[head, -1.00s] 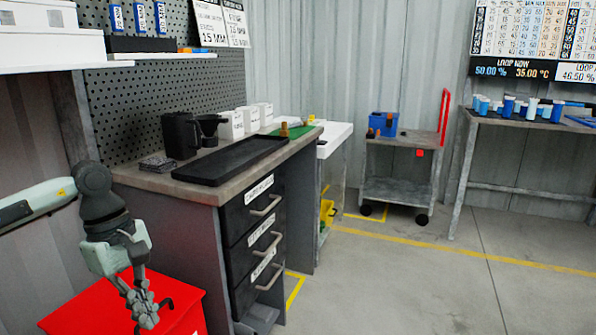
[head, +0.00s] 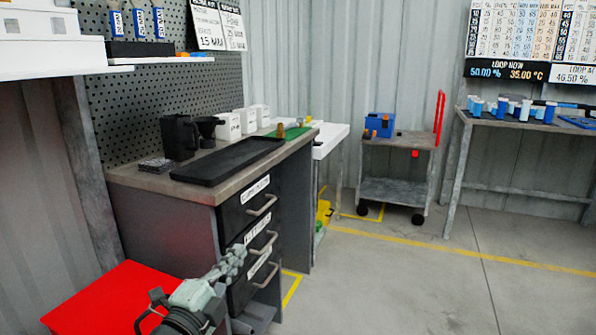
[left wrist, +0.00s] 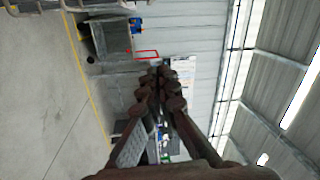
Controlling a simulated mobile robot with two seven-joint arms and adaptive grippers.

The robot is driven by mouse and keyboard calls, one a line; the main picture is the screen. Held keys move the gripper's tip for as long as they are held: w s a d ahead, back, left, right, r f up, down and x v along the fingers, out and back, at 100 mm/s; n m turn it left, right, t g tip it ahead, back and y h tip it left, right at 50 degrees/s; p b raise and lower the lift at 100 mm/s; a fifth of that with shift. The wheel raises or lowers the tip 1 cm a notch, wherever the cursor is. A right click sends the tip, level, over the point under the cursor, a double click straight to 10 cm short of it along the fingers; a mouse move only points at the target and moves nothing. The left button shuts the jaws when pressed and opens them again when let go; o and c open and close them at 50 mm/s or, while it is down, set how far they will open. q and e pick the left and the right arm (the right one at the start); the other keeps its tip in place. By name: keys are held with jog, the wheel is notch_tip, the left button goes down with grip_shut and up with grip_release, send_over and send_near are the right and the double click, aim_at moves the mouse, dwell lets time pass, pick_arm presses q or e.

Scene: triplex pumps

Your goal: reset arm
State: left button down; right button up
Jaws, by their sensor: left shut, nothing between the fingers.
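My left gripper (head: 232,262) is low in the head view, in front of the drawers of the workbench, with its fingers pointing away from me, up and to the right. Its fingers are together and empty. In the left wrist view the shut fingers (left wrist: 160,78) point at the far wall, with the cart and ceiling turned sideways around them. My right gripper is in neither view.
A red box (head: 95,300) stands at the lower left beside my left arm. The workbench (head: 150,183) holds a black tray (head: 228,162) and has drawers with handles. A cart (head: 395,190) and another table (head: 520,125) stand farther back. The floor (head: 400,285) at right is clear.

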pick_arm(q)
jog(key=s+a+f+n+g+y, duration=0.2)
jog(key=s+a+f+n+y, duration=0.15)
jog(key=f, duration=0.35)
jog(key=s+a+f+n+g+y, duration=0.25)
jog(key=a+f+n, duration=0.2)
jog(key=f, duration=0.35)
jog(key=s+a+f+n+g+y, duration=0.2)
jog(key=s+a+f+n, duration=0.2)
jog(key=f, duration=0.3)
jog(key=s+a+f+n+g, duration=0.1)
jog(key=s+f+n+g, duration=0.2)
jog(key=s+f, duration=0.3)
jog(key=s+a+f+n+g, duration=0.1)
jog(key=s+f+n+g, duration=0.2)
jog(key=s, duration=1.1)
notch_tip(320, 180, down, 4)
jog(key=shift+s+a+f+g, duration=0.2)
jog(key=shift+a+g, duration=0.1)
jog(key=shift+g, duration=0.95)
